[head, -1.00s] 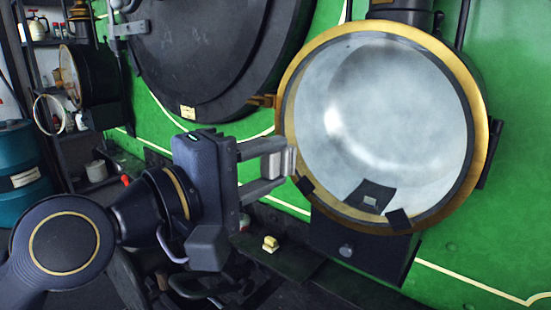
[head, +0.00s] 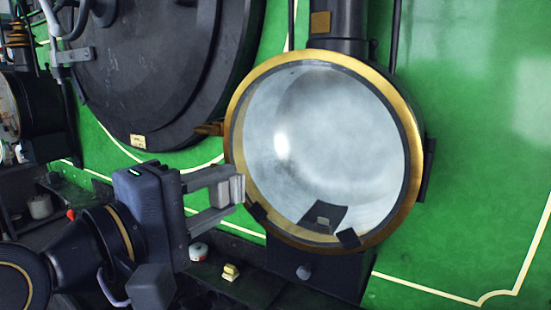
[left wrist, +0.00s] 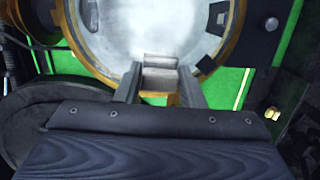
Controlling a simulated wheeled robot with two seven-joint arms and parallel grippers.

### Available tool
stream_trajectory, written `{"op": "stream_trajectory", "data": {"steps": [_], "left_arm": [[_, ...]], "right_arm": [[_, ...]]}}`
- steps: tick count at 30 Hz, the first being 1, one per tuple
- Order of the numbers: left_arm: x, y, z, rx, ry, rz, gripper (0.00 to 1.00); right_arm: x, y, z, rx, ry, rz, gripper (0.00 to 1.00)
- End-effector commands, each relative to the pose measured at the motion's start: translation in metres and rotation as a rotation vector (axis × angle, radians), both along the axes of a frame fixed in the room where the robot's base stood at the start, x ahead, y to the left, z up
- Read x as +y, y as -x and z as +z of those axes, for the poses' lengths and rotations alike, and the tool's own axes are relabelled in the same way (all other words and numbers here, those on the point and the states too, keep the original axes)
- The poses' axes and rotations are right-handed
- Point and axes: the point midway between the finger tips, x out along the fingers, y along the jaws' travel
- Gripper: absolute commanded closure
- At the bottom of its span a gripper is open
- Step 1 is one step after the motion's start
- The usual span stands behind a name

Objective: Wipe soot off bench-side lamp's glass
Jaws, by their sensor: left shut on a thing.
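A large round lamp (head: 415,160) with a brass rim is mounted on the green wall. Its glass (head: 330,120) looks hazy and pale grey, with a dark patch (head: 325,216) low down. The glass also fills the top of the left wrist view (left wrist: 140,25). My left gripper (head: 226,194) is at the lamp's lower-left rim, shut on a small pale grey block (head: 233,189). The block shows between the fingertips in the left wrist view (left wrist: 160,76), overlapping the glass's lower edge; I cannot tell whether it touches. My right gripper is not in view.
A big dark round door (head: 160,70) stands left of the lamp. A second brass-rimmed lamp (head: 12,105) is at the far left. The green wall on the right is clear.

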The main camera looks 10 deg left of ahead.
Motion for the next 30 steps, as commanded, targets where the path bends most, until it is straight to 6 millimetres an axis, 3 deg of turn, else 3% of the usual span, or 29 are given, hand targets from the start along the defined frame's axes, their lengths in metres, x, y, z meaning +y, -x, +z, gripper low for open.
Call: {"op": "stream_trajectory", "data": {"steps": [18, 30], "left_arm": [[-0.02, -0.055, 0.0, 0.0, 0.001, 0.001, 0.83], [-0.022, -0.062, 0.0, -0.001, 0.0, 0.001, 0.83]], "right_arm": [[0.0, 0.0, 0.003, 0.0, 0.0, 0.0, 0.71], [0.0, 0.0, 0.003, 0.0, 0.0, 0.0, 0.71]]}}
